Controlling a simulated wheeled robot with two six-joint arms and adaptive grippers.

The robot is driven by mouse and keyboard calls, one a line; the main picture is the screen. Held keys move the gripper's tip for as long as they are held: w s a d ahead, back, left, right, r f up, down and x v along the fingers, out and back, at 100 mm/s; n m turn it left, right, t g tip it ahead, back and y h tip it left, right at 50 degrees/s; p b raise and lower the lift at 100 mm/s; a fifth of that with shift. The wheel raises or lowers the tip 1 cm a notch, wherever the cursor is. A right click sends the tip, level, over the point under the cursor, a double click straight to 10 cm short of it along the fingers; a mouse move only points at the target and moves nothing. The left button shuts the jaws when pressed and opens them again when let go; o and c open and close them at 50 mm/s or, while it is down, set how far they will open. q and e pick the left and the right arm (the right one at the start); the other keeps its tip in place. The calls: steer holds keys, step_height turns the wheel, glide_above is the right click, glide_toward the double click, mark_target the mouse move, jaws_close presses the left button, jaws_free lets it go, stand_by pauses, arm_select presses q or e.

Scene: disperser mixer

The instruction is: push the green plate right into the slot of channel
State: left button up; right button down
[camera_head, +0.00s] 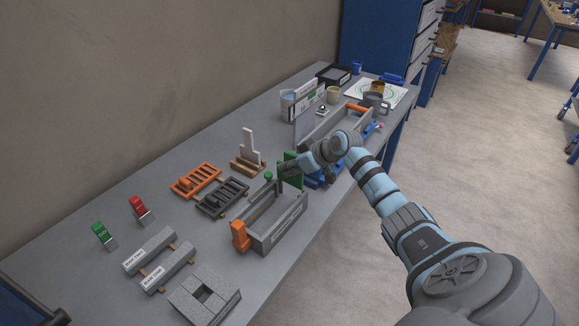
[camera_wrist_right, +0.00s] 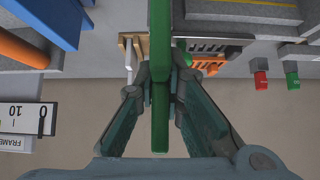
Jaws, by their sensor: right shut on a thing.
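The green plate (camera_head: 293,172) stands upright near the far end of the near grey channel (camera_head: 284,226), which has an orange block (camera_head: 240,238) at its near end. My right gripper (camera_head: 286,168) is shut on the plate. In the right wrist view the green plate (camera_wrist_right: 160,45) runs edge-on between the two fingers of my right gripper (camera_wrist_right: 160,82). The arm hides part of the plate in the head view, so I cannot tell whether its lower edge sits in a slot. My left gripper is not in view.
A second grey channel (camera_head: 349,126) lies behind my right wrist. Orange (camera_head: 196,181) and dark (camera_head: 222,198) racks and a white upright piece on a wooden base (camera_head: 246,167) stand left of the plate.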

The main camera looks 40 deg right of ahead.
mark_target(292, 185)
stand_by(1.0)
steer(key=shift+f+b, duration=2.85)
steer(key=shift+f, duration=1.05)
steer(key=c, duration=1.6)
jaws_free()
steer(key=shift+r, duration=0.1)
steer(key=v, duration=1.2)
